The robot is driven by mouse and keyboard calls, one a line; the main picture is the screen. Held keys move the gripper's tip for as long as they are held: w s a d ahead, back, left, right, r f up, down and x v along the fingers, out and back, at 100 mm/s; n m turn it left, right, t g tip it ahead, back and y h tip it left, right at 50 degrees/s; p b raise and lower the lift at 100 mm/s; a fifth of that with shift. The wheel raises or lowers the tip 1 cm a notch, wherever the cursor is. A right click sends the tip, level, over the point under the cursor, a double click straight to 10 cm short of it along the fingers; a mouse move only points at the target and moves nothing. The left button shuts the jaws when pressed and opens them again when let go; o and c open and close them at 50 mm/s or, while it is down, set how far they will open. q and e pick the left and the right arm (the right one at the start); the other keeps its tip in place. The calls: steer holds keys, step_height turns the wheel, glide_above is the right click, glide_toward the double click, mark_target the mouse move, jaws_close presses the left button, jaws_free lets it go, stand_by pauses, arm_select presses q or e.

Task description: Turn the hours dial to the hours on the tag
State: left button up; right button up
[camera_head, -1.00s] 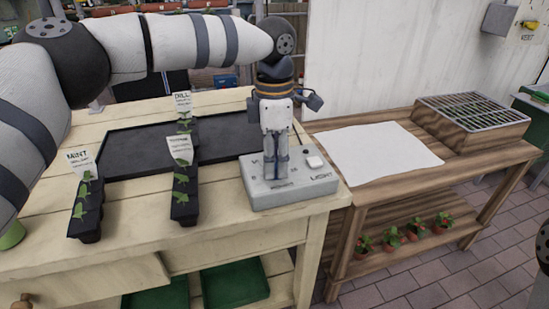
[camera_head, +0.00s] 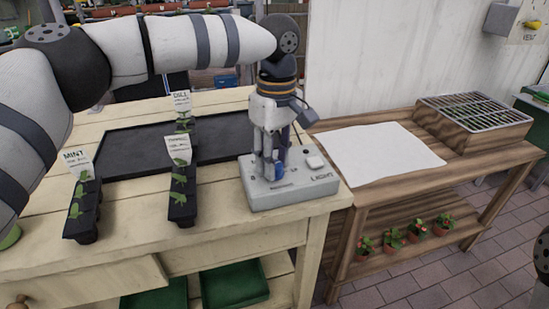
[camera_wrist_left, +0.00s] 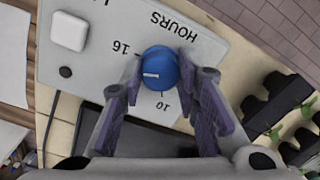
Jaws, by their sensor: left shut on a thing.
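The grey control box (camera_head: 325,185), marked HOURS and LIGHT, sits on the pale bench's right end. Its blue hours dial (camera_wrist_left: 161,64) has a white pointer line aimed left in the left wrist view, between the printed 16 and 10; a finger hides the scale there. My left gripper (camera_wrist_left: 160,70) points down and is shut on the dial, one finger each side. The head view also shows the dial (camera_head: 278,171), partly covered. Tags stand in the seedling strips: MINT (camera_head: 76,158), DILL (camera_head: 181,102) and a middle one (camera_head: 178,150). Their small print is unreadable. My right gripper is out of view.
A white push button (camera_wrist_left: 69,31) and a small black one (camera_wrist_left: 65,72) are on the box. A black tray (camera_head: 130,150) lies behind the strips. A wooden table (camera_head: 350,195) with a white sheet (camera_head: 375,152) stands to the right.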

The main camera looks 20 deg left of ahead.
arm_select(q)
steer(key=shift+m, duration=1.7)
steer(key=o, duration=1.2)
steer(key=shift+c, duration=0.2)
step_height(320, 180, up, 12)
steer(key=shift+d+f, duration=0.1)
